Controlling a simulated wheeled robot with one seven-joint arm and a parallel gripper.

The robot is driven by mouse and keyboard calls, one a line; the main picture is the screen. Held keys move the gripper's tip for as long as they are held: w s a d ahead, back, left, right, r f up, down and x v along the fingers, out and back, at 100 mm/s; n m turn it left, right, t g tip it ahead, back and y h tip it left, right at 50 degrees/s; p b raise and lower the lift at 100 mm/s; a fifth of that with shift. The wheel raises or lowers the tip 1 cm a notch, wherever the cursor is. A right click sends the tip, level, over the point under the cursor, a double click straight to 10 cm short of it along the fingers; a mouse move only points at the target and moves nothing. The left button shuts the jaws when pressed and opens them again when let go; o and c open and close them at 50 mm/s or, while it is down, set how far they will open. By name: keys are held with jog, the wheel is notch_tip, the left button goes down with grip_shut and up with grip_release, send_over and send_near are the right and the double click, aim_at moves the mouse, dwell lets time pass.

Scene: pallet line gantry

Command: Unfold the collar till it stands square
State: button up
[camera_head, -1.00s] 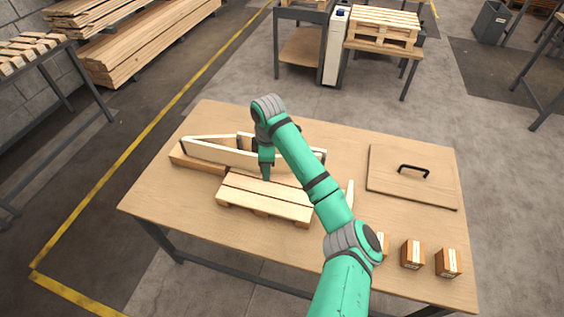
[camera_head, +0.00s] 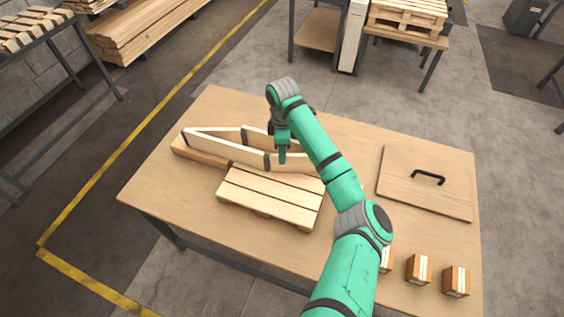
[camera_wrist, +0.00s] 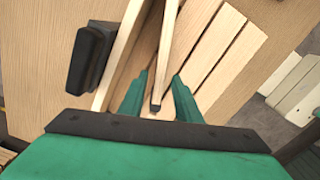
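The collar (camera_head: 215,147) is a chain of pale boards with dark hinges, standing on edge at the left back of the table and partly opened into a narrow wedge. The small slatted pallet (camera_head: 268,197) lies flat in front of it. My gripper (camera_head: 282,160) points down at the collar's right part, close to a dark hinge. In the wrist view my gripper's fingers (camera_wrist: 157,98) are apart, with a narrow board (camera_wrist: 168,50) with a dark end between them. Gaps show beside the board. My arm hides part of the collar's right end.
A flat wooden lid (camera_head: 400,190) with a black handle lies at the right back. Small boxes (camera_head: 419,269) stand along the front right. A wooden strip (camera_head: 200,152) lies under the collar's left side. The left front of the table is clear.

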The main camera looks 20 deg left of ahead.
aim_at(283, 171)
notch_tip(283, 171, down, 7)
jog(key=shift+r, duration=0.2)
jog(key=shift+d, duration=0.1)
jog(key=shift+c, duration=0.5)
grip_shut()
